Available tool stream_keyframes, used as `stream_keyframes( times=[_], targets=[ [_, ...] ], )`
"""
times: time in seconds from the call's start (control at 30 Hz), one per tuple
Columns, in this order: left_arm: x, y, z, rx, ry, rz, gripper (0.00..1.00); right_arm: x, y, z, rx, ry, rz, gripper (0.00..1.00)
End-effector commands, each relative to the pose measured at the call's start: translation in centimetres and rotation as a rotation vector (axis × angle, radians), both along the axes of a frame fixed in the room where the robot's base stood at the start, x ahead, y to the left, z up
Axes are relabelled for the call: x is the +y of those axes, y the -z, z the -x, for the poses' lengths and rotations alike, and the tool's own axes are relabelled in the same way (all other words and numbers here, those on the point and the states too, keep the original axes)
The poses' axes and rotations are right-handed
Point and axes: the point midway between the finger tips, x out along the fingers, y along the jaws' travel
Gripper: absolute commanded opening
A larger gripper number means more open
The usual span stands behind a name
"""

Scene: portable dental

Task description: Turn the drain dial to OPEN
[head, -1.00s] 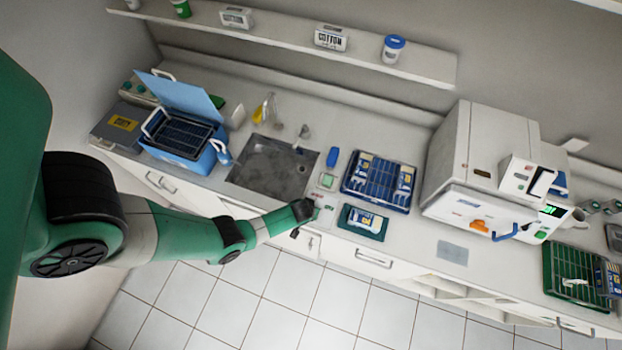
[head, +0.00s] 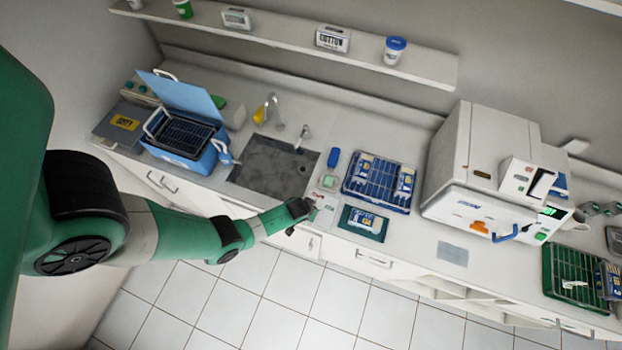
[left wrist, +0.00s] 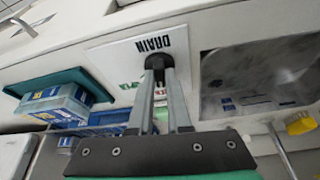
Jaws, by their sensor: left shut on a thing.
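The drain dial is a small black knob (left wrist: 154,61) on a white panel (left wrist: 108,58) with the word DRAIN, upside down in the left wrist view. Green lettering (left wrist: 124,86) on the panel is partly hidden behind the fingers. My left gripper (left wrist: 160,72) is shut on the knob, its grey fingers on either side of it. In the head view my left gripper (head: 304,208) is at the counter's front edge, right of the sink, and hides the dial. I cannot read the dial's setting. My right gripper is in neither view.
The sink (head: 262,168) with its tap (head: 303,136) lies left of the gripper. A teal tray with a blue-white box (head: 363,222), a blue rack (head: 376,182) and a white sterilizer (head: 482,165) stand to the right. A blue open-lidded bath (head: 186,150) stands far left.

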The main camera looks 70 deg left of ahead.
Motion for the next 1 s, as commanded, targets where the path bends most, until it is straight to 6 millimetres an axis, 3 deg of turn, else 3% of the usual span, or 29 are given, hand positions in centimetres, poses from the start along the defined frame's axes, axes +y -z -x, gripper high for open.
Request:
stream_keyframes(
  times=[0.37, 1.0],
  targets=[
    [0.4, 0.1, 0.2, -0.002, 0.324, 0.002, 0.0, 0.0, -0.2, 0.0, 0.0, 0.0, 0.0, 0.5],
    [0.8, 0.2, 0.3, 0.0, 0.825, 0.0, 0.0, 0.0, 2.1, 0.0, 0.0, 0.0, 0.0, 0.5]
  ],
)
